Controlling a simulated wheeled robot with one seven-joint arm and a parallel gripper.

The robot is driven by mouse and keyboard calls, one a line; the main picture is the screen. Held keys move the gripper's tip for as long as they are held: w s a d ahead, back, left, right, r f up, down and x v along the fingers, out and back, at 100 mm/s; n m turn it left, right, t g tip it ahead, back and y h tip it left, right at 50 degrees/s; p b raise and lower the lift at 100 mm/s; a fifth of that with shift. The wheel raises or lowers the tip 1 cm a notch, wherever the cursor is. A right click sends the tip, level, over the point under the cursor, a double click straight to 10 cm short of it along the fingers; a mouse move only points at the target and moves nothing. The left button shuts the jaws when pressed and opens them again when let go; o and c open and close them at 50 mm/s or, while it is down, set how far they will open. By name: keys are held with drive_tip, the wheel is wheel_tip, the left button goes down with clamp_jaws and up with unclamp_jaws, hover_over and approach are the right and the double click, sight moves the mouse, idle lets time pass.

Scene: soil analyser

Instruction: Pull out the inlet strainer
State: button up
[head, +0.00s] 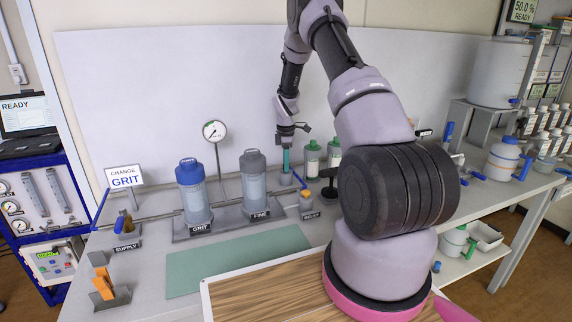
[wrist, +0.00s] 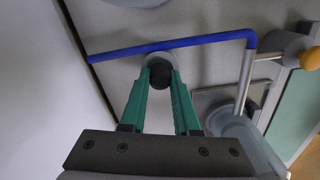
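My gripper (head: 286,165) points straight down at the back of the bench, behind and right of the FINE housing. In the wrist view its teal fingers (wrist: 161,85) stand a short way apart. A round black knob (wrist: 160,76) fills the gap between the fingertips, so the gripper looks shut on it. The knob sits in a pale grey round collar, which is the top of a small grey cylinder (head: 286,179) in the head view. No label marks it, so I cannot tell for sure that it is the inlet strainer. Its lower part is hidden.
A bent blue handle (wrist: 170,46) runs right behind the knob. The orange-capped RELIEF part (head: 306,198) stands close by. The blue GRIT housing (head: 193,192) and grey FINE housing (head: 254,185) stand left. Green-capped bottles (head: 312,158) are to the right. The green mat (head: 230,262) is clear.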

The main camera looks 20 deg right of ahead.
clamp_jaws()
drive_tip(key=shift+r, duration=0.7)
drive_tip(key=shift+r, duration=3.65)
